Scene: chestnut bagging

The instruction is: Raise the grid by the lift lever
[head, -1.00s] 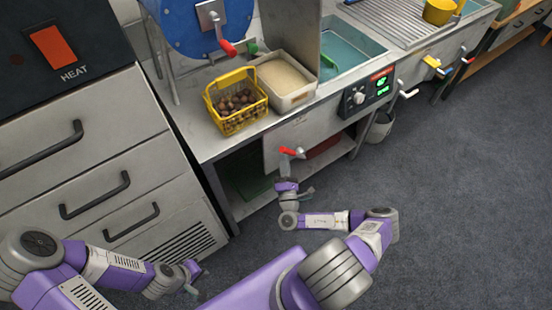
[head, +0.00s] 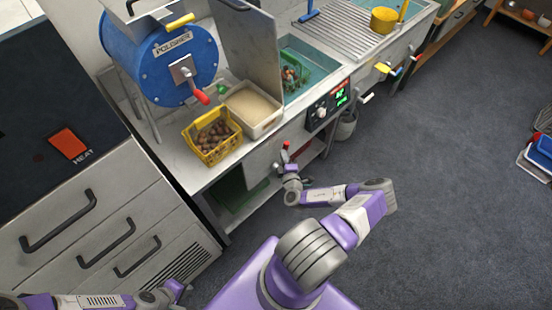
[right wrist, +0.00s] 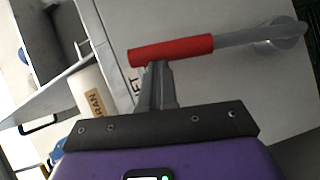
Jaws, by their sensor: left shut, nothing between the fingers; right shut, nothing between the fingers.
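The lift lever has a red grip (right wrist: 172,50) and a grey arm running right to a pivot on the panel in the right wrist view. In the head view its red grip (head: 285,151) sits on the bench's front panel. My right gripper (right wrist: 156,68) is shut and empty, its fingertips at the grip's lower edge; whether they touch is unclear. It also shows in the head view (head: 287,168). A dark grid-like piece with small coloured bits (head: 292,74) shows in the teal tank (head: 325,72). My left gripper (head: 182,289) is shut, low at left.
A yellow basket of chestnuts (head: 209,151) and a pale bin of grainy material (head: 254,107) stand on the bench left of the tank. A blue polisher (head: 170,65) is behind them. A control box (head: 328,106) is right of the lever. Open floor lies to the right.

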